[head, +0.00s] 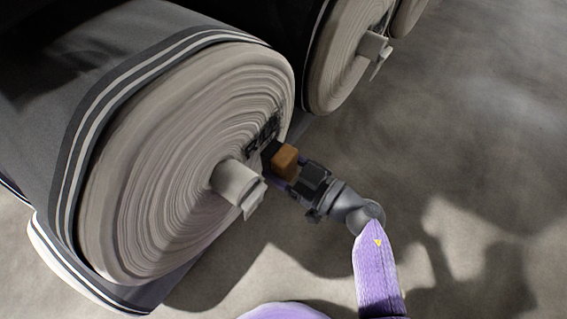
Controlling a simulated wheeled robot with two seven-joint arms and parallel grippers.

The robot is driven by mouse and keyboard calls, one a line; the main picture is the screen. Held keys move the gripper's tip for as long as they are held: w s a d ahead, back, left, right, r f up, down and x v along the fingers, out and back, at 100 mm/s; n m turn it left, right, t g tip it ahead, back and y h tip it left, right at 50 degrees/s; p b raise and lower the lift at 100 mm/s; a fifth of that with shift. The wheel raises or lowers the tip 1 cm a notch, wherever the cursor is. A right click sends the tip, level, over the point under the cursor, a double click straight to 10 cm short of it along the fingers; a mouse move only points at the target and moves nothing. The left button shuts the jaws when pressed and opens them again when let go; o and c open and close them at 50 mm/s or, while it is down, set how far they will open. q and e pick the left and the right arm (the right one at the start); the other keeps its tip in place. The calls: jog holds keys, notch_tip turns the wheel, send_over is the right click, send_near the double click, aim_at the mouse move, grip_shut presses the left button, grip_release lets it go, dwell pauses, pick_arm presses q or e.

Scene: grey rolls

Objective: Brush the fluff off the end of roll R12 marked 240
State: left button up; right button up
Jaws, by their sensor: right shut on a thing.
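A large grey roll (135,190) fills the left of the head view, its pale layered end facing me. A dark patch (262,132) of fluff or marking shows on the right part of that end; the number cannot be read. My right gripper (293,172) is shut on a brush (285,160) with a brown wooden block. The brush is at the roll end, just below the dark patch; whether its bristles touch cannot be told. My left gripper is not in view.
A pale core stub with a hanging tag (240,186) sticks out of the roll's centre, close to my right gripper. Another roll (340,55) with a similar stub (374,50) stands behind. Bare grey floor (480,130) lies to the right.

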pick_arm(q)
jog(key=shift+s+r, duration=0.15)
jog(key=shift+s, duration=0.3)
pick_arm(e)
jog(key=shift+w+a, duration=0.45)
jog(key=shift+a, duration=0.15)
jog(key=shift+w+a, duration=0.15)
jog(key=shift+a, duration=0.05)
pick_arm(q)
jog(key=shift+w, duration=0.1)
